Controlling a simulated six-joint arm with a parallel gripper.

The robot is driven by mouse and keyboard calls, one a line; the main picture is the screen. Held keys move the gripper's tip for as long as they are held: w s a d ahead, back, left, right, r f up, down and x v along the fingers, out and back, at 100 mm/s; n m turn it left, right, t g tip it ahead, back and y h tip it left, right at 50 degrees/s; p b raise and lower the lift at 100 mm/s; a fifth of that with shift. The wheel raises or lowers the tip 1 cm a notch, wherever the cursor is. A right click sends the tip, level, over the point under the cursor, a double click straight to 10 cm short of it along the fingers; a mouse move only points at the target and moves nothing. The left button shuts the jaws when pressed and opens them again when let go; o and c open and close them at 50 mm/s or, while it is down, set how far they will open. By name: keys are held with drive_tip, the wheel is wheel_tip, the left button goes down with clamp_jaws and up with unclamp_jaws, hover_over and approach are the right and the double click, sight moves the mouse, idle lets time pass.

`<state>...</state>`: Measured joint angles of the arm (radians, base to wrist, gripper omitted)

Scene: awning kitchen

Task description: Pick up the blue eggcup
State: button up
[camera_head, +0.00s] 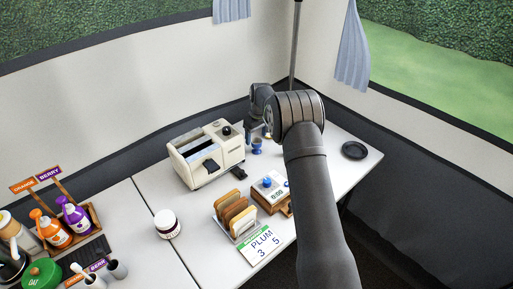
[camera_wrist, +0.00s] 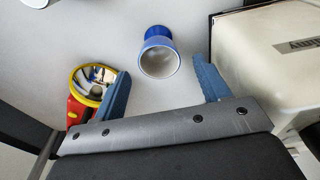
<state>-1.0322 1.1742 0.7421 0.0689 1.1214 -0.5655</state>
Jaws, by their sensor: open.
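The blue eggcup (camera_wrist: 157,38) is in the upper middle of the wrist view, its pale open mouth facing the camera. In the head view the eggcup (camera_head: 257,148) stands on the white table, right of the toaster. My gripper (camera_wrist: 163,85) is open and empty. In the wrist view its two blue fingers point toward the eggcup, one on each side of its line, with the cup just beyond the tips. In the head view my gripper (camera_head: 256,132) is close by the eggcup, partly hidden by my arm.
A red and yellow torch-like object (camera_wrist: 76,108) lies right beside the left finger. The cream toaster (camera_head: 205,157) stands close on the right finger's side. A toast rack (camera_head: 240,234), a wooden stand (camera_head: 285,207) and a PLUM card (camera_head: 261,246) are nearer. A black plate (camera_head: 355,151) lies right.

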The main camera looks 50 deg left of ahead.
sight(256, 142)
wheel_tip(256, 142, down, 5)
drive_tip(key=shift+f, duration=0.1)
drive_tip(key=c, duration=1.1)
drive_tip(key=shift+o, duration=0.2)
